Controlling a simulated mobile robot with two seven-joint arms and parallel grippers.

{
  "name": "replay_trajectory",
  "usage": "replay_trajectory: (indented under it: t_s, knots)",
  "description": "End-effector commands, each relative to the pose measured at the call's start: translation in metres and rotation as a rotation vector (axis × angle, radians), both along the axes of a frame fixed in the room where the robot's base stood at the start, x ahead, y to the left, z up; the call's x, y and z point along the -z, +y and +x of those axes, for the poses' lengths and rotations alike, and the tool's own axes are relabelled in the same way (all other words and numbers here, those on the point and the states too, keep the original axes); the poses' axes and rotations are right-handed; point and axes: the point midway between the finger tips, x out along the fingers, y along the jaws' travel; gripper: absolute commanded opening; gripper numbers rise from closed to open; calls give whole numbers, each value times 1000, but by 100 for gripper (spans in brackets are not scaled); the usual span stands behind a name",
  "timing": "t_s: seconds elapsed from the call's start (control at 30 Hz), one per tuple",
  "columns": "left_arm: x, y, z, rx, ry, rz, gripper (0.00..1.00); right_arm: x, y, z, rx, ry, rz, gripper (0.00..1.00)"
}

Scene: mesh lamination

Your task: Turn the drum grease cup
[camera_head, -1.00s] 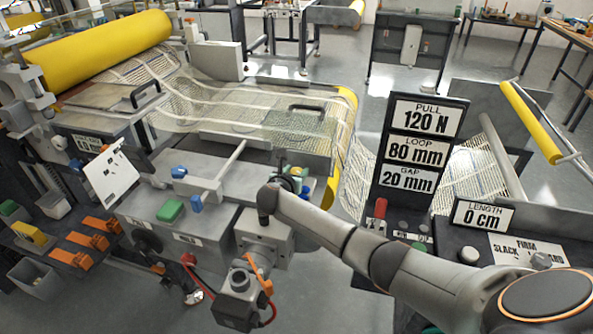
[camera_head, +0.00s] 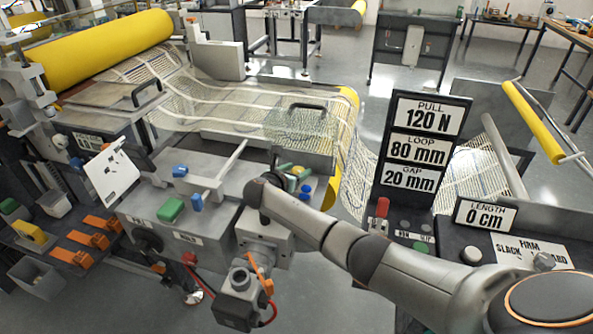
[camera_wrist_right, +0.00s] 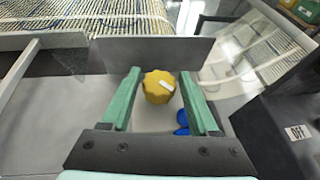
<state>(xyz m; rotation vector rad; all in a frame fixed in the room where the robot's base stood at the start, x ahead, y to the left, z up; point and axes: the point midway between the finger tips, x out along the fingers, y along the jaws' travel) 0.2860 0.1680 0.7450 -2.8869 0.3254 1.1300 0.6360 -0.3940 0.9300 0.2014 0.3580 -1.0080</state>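The drum grease cup appears to be the yellow lobed knob (camera_wrist_right: 159,87) with a white mark on its top, in the middle of the right wrist view. In the head view it shows small as a yellow patch (camera_head: 298,170) at the right end of the machine's top. My right gripper (camera_wrist_right: 160,72) is open. Its two green fingers stand to either side of the knob, with a visible gap on each side. In the head view my right gripper (camera_head: 289,179) is partly hidden behind its wrist. My left gripper is not in view.
Blue knobs (camera_wrist_right: 182,122) sit close beside the right finger. A grey upright plate (camera_wrist_right: 150,50) stands behind the yellow knob. A dark box labelled OFF (camera_wrist_right: 285,130) is at the right.

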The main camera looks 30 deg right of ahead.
Motion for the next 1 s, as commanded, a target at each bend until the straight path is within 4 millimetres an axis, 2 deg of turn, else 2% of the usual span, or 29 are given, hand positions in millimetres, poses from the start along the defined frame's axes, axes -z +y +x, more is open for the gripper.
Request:
replay_trajectory:
  t_s: [0.03, 0.13, 0.17, 0.53, 0.67, 1.0]
  knots:
    - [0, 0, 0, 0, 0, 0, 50, 0, 0, 0, 0, 0, 0, 68]
    - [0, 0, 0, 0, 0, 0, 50, 0, 0, 0, 0, 1, 0, 79]
    - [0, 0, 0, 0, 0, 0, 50, 0, 0, 0, 0, 1, 0, 80]
    - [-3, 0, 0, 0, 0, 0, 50, -4, 7, -4, -3, 0, 0, 80]
    - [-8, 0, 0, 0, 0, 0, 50, -11, 22, -13, -4, -1, 0, 80]
    - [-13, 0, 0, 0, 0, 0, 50, -38, 77, -47, -3, -2, 1, 80]
